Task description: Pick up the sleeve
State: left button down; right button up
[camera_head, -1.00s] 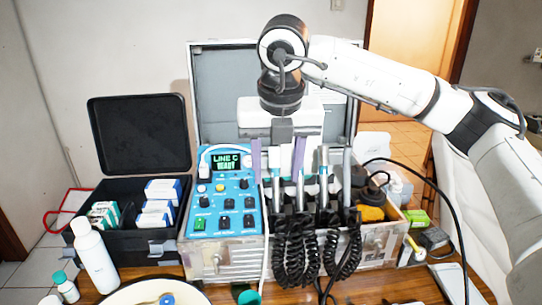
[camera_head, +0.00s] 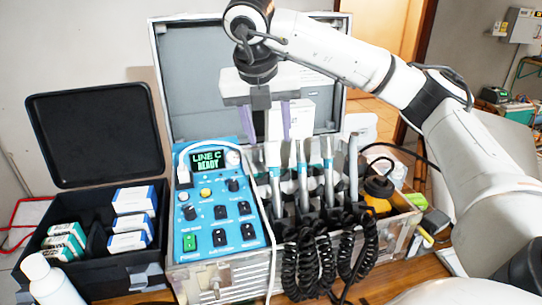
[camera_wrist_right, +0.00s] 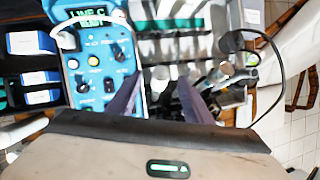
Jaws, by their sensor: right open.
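I cannot tell for sure which thing is the sleeve. Several slim metal handpieces (camera_head: 328,175) with teal bands stand upright in a row of black holders with coiled black cords. My right gripper (camera_head: 267,126) points down above and behind the left end of this row, in front of the case's open lid. Its two purple-grey fingers are apart, with nothing seen between them. In the right wrist view the open fingers (camera_wrist_right: 158,95) show over the gap between the blue panel and the handpieces (camera_wrist_right: 215,75). My left gripper is out of view.
A blue control panel (camera_head: 214,214) reading "LINE C READY" is left of the handpieces. A black open case (camera_head: 115,275) with boxes stands further left, a white bottle (camera_head: 52,283) in front. A yellow-and-black item (camera_head: 378,190) sits in the metal case's right side.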

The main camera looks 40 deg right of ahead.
aim_at(271, 142)
jog(key=p+x, duration=0.1)
jog(key=x, duration=0.4)
jog(key=shift+s+d+f, duration=0.1)
jog(key=shift+f, duration=0.05)
jog(key=c, duration=1.1)
